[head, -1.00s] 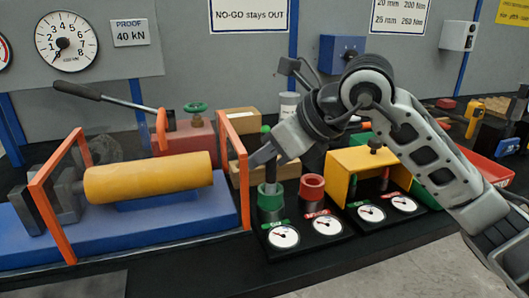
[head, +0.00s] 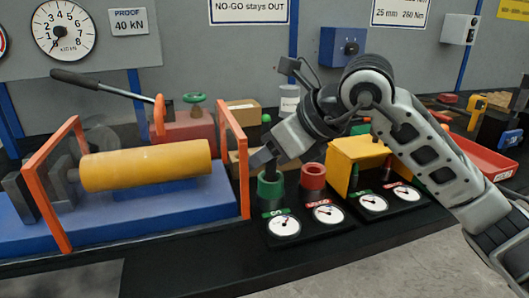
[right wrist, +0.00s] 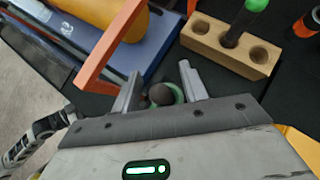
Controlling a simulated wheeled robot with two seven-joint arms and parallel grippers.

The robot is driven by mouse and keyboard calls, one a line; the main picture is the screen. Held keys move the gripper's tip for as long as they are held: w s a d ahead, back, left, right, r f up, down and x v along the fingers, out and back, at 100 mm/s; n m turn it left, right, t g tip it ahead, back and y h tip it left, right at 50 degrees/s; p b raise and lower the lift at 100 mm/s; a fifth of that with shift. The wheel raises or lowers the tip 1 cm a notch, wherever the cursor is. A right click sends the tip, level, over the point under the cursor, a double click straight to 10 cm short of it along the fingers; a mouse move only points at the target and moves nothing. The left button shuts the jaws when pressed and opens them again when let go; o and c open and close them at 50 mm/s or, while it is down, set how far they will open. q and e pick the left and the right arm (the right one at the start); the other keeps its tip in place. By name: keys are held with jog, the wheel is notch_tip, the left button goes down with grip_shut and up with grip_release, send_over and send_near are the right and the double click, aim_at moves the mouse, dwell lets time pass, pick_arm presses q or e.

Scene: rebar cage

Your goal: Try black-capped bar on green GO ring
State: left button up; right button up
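The green GO ring (head: 270,190) stands upright on the black gauge stand, left of the red ring (head: 313,176). My right gripper (head: 262,160) is just above the green ring, pointing down. In the right wrist view its two fingers (right wrist: 160,88) are spread, with the round black cap (right wrist: 161,94) between them and a gap showing on each side. The green ring's rim shows behind the cap. The bar below the cap is hidden, and I cannot tell how deep it sits in the ring.
A wooden block (right wrist: 228,46) holding a green-capped bar (right wrist: 243,22) is close by. The orange frame (head: 233,160) of the blue press stands left of the ring. A yellow bridge (head: 357,155) stands to the right. Dials (head: 285,226) sit in front.

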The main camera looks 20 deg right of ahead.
jog(key=v, duration=1.6)
jog(key=shift+p, duration=0.35)
jog(key=shift+f, duration=0.1)
